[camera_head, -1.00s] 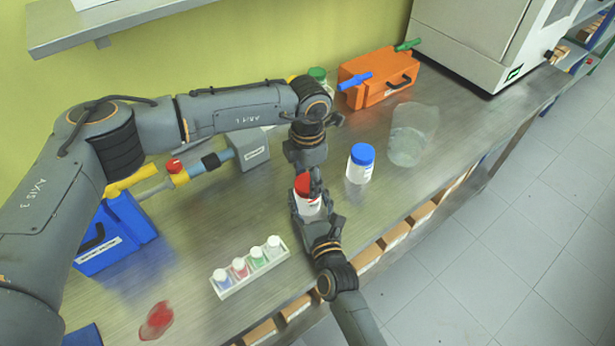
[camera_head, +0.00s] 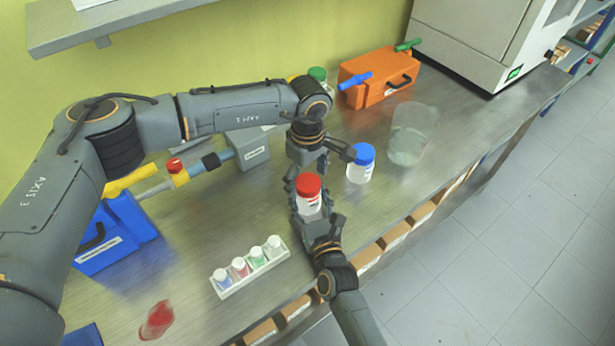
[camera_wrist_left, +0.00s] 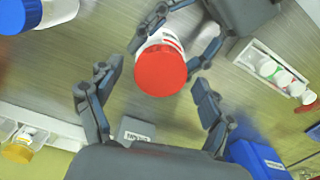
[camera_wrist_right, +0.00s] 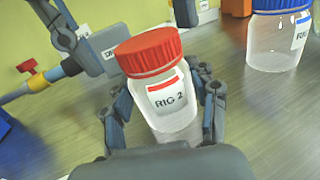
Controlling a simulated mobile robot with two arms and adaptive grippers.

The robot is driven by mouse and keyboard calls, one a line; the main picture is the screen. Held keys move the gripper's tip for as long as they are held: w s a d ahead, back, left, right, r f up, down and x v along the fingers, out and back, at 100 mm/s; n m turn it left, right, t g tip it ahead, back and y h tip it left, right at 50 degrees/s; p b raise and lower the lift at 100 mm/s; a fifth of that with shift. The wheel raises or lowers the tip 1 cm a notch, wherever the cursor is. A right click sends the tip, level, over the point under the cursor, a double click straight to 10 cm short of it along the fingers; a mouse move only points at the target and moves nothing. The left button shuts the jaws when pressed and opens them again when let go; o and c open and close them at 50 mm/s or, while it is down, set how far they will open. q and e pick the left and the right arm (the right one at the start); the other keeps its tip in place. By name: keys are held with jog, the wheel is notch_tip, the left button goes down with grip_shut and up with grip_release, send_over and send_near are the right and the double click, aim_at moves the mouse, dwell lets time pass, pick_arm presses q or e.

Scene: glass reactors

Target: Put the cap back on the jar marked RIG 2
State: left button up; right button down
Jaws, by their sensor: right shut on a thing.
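The jar marked RIG 2 (camera_wrist_right: 174,110) is clear and stands upright between the fingers of my right gripper (camera_head: 318,207), which is shut on its body. The red cap (camera_head: 308,184) sits on top of the jar's mouth, and it also shows in the right wrist view (camera_wrist_right: 148,50). Whether it is screwed tight I cannot tell. My left gripper (camera_head: 325,162) is open just above and behind the cap. In the left wrist view its fingers are spread on either side of the red cap (camera_wrist_left: 161,70), apart from it.
A blue-capped jar (camera_head: 360,165) stands close on the right, near a left finger. Behind it are a clear beaker (camera_head: 408,138) and an orange case (camera_head: 378,80). A white rack (camera_head: 250,272) of small bottles stands in front left. A grey box (camera_head: 250,150) is behind.

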pick_arm(q)
jog(key=shift+r, duration=0.1)
notch_tip(320, 180, up, 12)
dwell(0.6)
pick_arm(e)
jog(key=shift+c, duration=1.6)
grip_release()
jog(key=v, duration=1.2)
pick_arm(q)
jog(key=shift+s+f, duration=0.1)
jog(key=shift+f, duration=0.1)
pick_arm(e)
jog(key=shift+s, duration=0.1)
